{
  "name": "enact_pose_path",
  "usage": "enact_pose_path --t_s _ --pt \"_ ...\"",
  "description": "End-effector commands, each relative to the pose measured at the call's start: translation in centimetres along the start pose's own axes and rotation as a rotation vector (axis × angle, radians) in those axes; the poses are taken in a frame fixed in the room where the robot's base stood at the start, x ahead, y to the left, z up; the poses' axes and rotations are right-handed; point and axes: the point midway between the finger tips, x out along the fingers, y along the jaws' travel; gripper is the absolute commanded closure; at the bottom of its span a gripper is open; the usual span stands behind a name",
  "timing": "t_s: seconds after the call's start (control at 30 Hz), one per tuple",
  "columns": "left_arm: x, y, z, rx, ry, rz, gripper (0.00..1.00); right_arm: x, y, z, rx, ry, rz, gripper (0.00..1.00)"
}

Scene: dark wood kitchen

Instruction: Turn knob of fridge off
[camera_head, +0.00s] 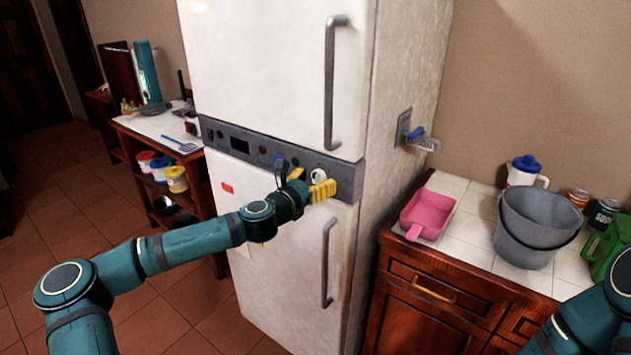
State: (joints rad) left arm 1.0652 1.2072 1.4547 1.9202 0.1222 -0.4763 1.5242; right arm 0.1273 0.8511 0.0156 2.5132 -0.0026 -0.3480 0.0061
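The white fridge (275,60) stands in the middle, with a dark grey control panel (240,150) between its upper and lower doors. A round whitish knob (318,175) sits on the right part of this panel. My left arm reaches in from the left, and its gripper (312,181) with yellow fingers is right in front of the knob. The fingers are apart, with the knob showing between or just behind them; whether they touch it I cannot tell. The knob is partly hidden. Only part of my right arm shows at the lower right; its gripper is out of view.
Grey handles (334,85) stick out from the upper and lower doors (327,262) near the panel. A tiled counter (470,225) at right holds a pink scoop (428,212) and a grey bucket (538,225). A wooden shelf (150,180) stands at left; open floor lies before it.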

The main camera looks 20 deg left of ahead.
Motion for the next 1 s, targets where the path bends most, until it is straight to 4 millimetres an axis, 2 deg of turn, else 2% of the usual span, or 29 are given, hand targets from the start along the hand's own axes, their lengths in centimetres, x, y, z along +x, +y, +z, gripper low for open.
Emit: enact_pose_path --t_s 0.23,0.37,0.47,0.8,1.0 --pt "-0.1 0.0 -0.1 0.0 0.001 -0.001 0.32 0.0 0.0 0.0 0.0 0.0 0.0 0.53" --pt "-0.8 0.0 -0.1 0.0 0.002 -0.001 0.32 0.0 0.0 0.0 0.0 0.0 0.0 0.53" --pt "-2.2 0.1 -0.1 0.0 0.001 -0.001 0.32 0.0 0.0 0.0 0.0 0.0 0.0 0.53" --pt "-8.9 0.1 -0.1 0.0 0.002 0.001 0.32 0.0 0.0 0.0 0.0 0.0 0.0 0.53" --pt "-11.3 0.1 -0.1 0.001 0.001 0.0 0.32 0.0 0.0 0.0 0.0 0.0 0.0 0.53"
